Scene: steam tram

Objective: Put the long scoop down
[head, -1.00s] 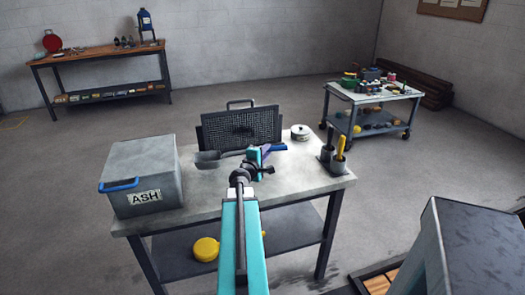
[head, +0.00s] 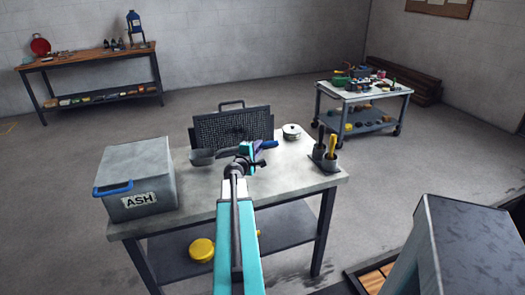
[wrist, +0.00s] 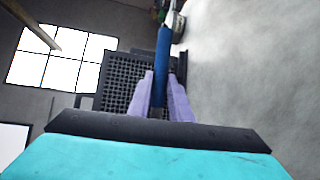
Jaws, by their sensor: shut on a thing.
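My gripper (head: 257,149) is shut on the blue handle. In the wrist view the handle (wrist: 162,60) runs between the purple fingers of my gripper (wrist: 165,98). My arm hides part of the scoop in the head view. I cannot tell whether the scoop touches the tabletop.
A dark mesh panel (head: 232,130) stands right behind the scoop. A grey ASH bin (head: 145,175) is at the table's left.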

